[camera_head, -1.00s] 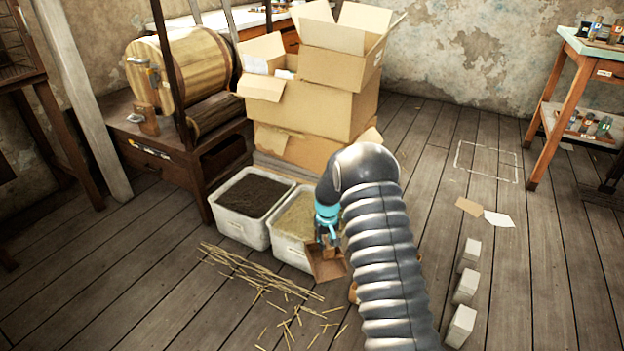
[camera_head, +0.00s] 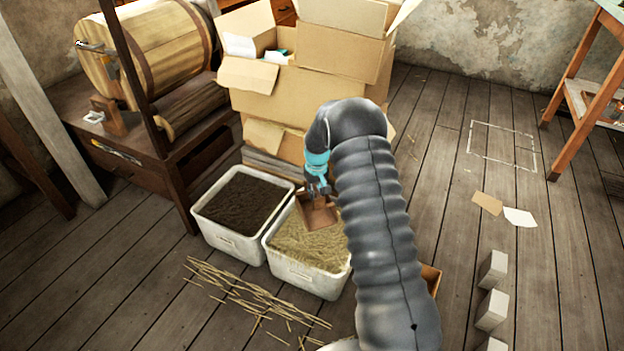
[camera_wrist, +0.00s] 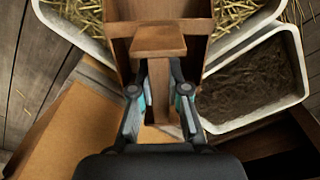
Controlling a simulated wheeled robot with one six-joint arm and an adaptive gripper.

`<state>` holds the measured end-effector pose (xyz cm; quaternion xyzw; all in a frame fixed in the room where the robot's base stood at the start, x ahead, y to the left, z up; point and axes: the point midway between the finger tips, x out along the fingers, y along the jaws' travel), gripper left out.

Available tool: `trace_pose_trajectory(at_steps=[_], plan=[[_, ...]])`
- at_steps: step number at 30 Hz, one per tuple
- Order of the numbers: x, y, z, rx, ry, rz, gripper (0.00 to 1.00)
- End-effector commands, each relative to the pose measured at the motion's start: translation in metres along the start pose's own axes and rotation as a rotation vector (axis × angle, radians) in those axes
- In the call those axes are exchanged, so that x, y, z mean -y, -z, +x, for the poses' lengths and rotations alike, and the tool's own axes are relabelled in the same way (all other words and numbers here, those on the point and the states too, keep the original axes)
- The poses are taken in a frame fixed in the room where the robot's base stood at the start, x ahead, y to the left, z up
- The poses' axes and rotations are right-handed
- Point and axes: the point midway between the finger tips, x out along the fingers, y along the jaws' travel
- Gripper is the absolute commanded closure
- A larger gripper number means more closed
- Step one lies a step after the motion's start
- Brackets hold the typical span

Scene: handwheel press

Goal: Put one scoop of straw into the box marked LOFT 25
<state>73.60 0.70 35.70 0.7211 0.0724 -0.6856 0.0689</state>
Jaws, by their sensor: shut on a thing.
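My gripper (camera_head: 318,187) is shut on the handle of a brown wooden scoop (camera_head: 318,212). In the wrist view my gripper (camera_wrist: 160,88) grips the post below the scoop's flat grip piece (camera_wrist: 157,40). The scoop is over the back part of a white bin of pale straw (camera_head: 308,245); whether it touches the straw I cannot tell. No straw clearly shows in the scoop. The straw bin also shows at the top of the wrist view (camera_wrist: 75,28), partly hidden by the scoop. I can read no LOFT 25 mark in either view.
A white bin of dark material (camera_head: 240,205) stands left of the straw bin. Stacked cardboard boxes (camera_head: 310,95) rise close behind. Loose straw (camera_head: 250,292) lies in front. An orange-brown box edge (camera_head: 431,277) shows behind my arm. White blocks (camera_head: 492,270) stand at right.

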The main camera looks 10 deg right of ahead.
Motion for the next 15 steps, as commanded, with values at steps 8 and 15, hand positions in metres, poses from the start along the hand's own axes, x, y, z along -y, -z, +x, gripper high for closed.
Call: trace_pose_trajectory(at_steps=[8,15], plan=[[0.001,-0.009,0.011,-0.067,0.001,-0.002,1.0],[0.001,-0.023,0.031,-0.185,0.0,0.0,1.0]])
